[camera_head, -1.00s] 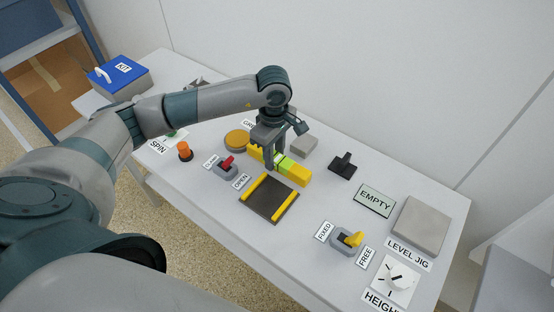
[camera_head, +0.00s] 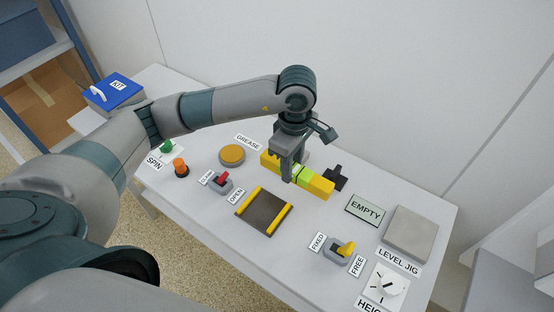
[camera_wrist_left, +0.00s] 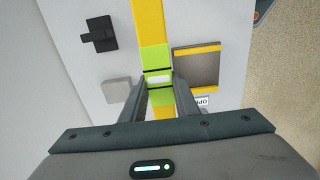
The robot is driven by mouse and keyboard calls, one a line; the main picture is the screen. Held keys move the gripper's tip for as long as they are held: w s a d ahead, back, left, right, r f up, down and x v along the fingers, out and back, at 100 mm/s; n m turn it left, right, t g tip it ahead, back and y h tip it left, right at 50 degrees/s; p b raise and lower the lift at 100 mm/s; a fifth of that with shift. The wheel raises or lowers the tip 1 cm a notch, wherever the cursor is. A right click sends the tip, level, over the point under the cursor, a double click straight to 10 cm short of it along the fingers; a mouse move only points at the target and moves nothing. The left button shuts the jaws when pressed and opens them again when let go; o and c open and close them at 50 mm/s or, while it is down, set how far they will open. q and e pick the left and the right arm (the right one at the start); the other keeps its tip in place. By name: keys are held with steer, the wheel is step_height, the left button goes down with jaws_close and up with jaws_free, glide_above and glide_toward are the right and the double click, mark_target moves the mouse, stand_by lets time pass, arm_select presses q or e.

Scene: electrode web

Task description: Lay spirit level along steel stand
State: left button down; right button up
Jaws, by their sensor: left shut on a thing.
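The spirit level (camera_head: 316,184) is a long yellow bar with a bright green middle; in the wrist view its pale vial (camera_wrist_left: 158,79) shows between my fingers. My left gripper (camera_head: 289,178) is shut on it near the green middle and holds it, seemingly raised above the table. No object is labelled steel stand, and I cannot tell for sure which one it is. A small grey block (camera_wrist_left: 117,91) lies left of the level in the wrist view, mostly hidden behind my gripper in the head view. My right gripper is not in view.
A dark plate with yellow rails (camera_head: 262,213) lies in front of the level. A black fixture (camera_head: 340,175) stands behind its right end. A red lever switch (camera_head: 219,184), a yellow lever switch (camera_head: 341,252), an EMPTY sign (camera_head: 364,208) and the LEVEL JIG block (camera_head: 411,234) are around it.

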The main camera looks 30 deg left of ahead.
mark_target(302, 175)
arm_select(q)
steer(key=shift+s+d+r, duration=0.25)
steer(key=shift+d+r, duration=0.25)
steer(key=shift+d, duration=0.3)
steer(key=shift+s+d+r, duration=0.2)
steer(key=shift+d+r, duration=0.3)
steer(key=shift+d, duration=0.25)
steer(key=shift+s+f, duration=0.1)
